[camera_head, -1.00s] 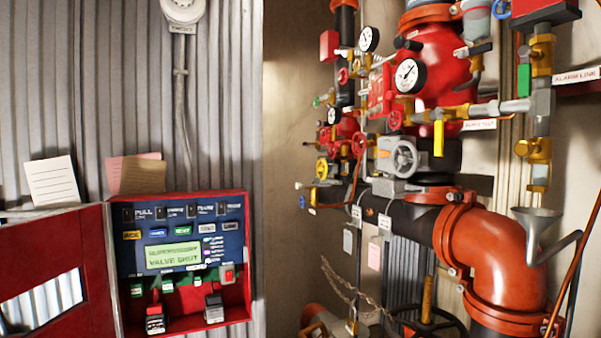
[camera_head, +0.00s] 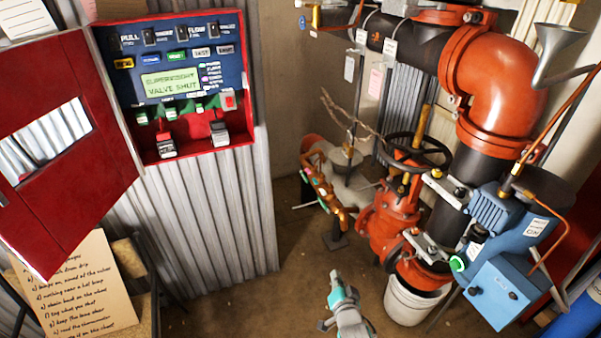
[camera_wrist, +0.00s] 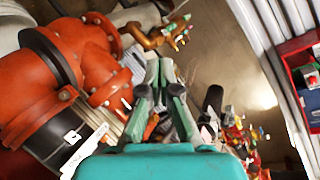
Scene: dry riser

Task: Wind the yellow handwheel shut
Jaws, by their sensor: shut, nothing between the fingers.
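The yellow handwheel is not in the head view now; only a small brass valve with a blue handle (camera_head: 303,22) shows at its top edge. In the wrist view, small red and yellow fittings (camera_wrist: 240,135) show at the lower right, too blurred to tell the yellow handwheel among them. My gripper (camera_head: 335,276) is low at the bottom middle of the head view, above the floor and left of the white bucket. In the wrist view my gripper (camera_wrist: 160,63) has its fingers together, with nothing held.
The red panel (camera_head: 190,149) reads "VALVE SHUT", its door open. A black handwheel (camera_head: 418,150) tops the orange valve (camera_head: 390,220). A blue box (camera_head: 505,290), white bucket (camera_head: 405,305) and orange pipe elbow (camera_head: 500,95) fill the right. Bare floor (camera_head: 255,300) lies left of my gripper.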

